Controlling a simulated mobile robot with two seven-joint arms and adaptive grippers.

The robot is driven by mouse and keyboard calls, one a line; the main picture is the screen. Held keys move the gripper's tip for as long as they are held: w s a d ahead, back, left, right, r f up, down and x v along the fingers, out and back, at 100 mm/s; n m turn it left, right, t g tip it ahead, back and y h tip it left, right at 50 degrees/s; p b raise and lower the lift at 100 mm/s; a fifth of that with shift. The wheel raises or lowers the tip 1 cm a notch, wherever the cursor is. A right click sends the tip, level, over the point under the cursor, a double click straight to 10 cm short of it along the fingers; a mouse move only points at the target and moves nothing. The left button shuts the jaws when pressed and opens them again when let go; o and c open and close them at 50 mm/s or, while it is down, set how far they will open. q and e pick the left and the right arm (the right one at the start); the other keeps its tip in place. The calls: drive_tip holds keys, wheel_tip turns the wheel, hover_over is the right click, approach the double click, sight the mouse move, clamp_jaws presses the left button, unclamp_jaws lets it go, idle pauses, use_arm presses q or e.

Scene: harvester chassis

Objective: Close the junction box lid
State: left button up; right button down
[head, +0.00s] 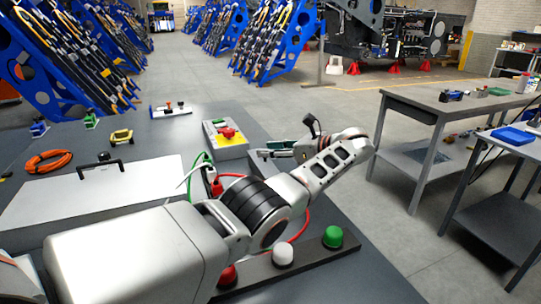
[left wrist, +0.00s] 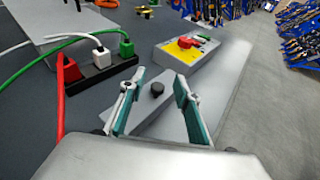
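My left gripper (head: 264,150) reaches in above the right side of the workbench, its teal fingers pointing left in the head view. In the left wrist view the gripper (left wrist: 160,80) is open, with nothing held between its fingers. A grey flat plate (left wrist: 142,126) with a black knob (left wrist: 157,89) shows beyond and between the fingers. It may be the junction box lid; its hinge and how far it is open cannot be told. My right gripper is in neither view.
A grey control box (head: 232,150) with a yellow panel and red switch stands near the plate. A socket strip (left wrist: 93,76) holds red, white and green plugs with loose cables. A large grey case (head: 100,208) lies left. A button bar (head: 310,255) lies at the front.

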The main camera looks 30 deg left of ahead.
sight(270, 163)
use_arm(q)
wheel_tip(270, 163, up, 8)
drive_tip(key=shift+f, duration=0.1)
idle(0.7)
